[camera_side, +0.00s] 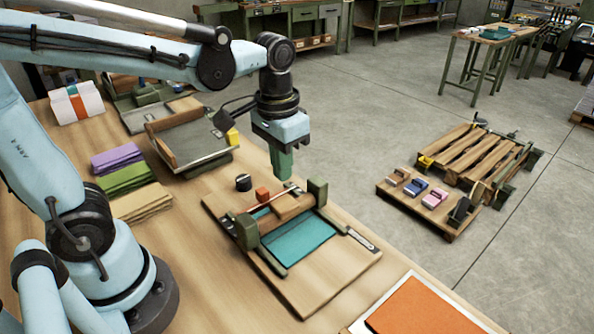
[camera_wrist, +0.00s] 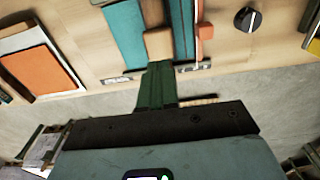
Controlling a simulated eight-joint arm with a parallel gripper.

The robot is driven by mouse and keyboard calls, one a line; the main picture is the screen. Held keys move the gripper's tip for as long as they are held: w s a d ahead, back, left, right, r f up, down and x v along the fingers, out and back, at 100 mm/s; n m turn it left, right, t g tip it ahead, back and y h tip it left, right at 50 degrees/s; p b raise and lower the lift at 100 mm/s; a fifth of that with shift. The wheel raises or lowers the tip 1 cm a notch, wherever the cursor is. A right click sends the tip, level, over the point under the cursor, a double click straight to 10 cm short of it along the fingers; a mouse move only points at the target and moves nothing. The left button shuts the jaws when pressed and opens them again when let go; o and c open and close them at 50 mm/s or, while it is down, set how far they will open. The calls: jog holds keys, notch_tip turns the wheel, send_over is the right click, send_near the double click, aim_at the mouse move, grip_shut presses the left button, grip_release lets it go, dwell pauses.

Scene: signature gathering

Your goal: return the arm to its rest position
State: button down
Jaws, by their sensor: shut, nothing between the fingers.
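My gripper (camera_side: 282,165) hangs from the arm above the workbench, pointing down, with its green fingers shut and nothing between them. In the side view it is above the back edge of a wooden board with a teal sheet (camera_side: 298,240) on it. A wooden block (camera_side: 290,206) lies across the far end of that sheet, close below the fingers but apart from them. In the wrist view the shut fingers (camera_wrist: 157,85) show in front of the same wooden block (camera_wrist: 159,44) and teal sheet (camera_wrist: 124,30).
A black knob (camera_side: 243,182) and an orange block (camera_side: 262,195) stand near the board. Stacked purple (camera_side: 116,158) and green (camera_side: 126,178) sheets lie left. A metal tray (camera_side: 205,147) is behind. An orange sheet (camera_side: 422,308) lies at the front right. Pallets (camera_side: 475,155) stand on the floor.

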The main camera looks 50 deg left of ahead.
jog(key=t, duration=0.1)
jog(key=s+a+t, duration=0.1)
jog(key=t, duration=0.1)
jog(key=shift+s+a, duration=0.15)
jog(key=shift+s, duration=0.05)
jog(key=t, duration=0.2)
jog(key=a+t, duration=0.1)
jog(key=shift+s+t, duration=0.3)
jog(key=shift+t, duration=0.1)
dwell(1.0)
